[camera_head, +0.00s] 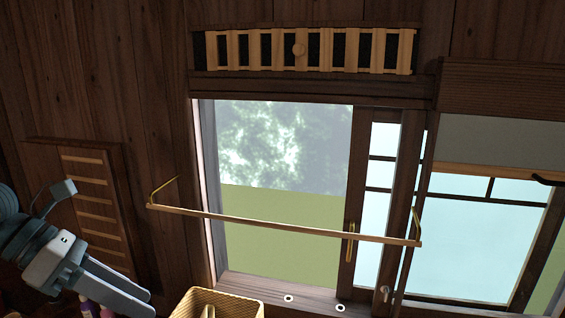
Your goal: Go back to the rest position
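My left gripper (150,300) comes in from the left at the lower left of the head view. Its grey-blue fingers point down to the right and lie close together in the picture. I cannot tell whether there is a gap between them, and I see nothing held. My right arm and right gripper are not in view.
A window with a sliding frame (356,225) fills the middle, with a wooden rail (285,226) across it. A slatted wooden panel (97,202) is behind my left gripper. A woven basket (232,301) and small purple bottles (88,308) stand at the bottom edge.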

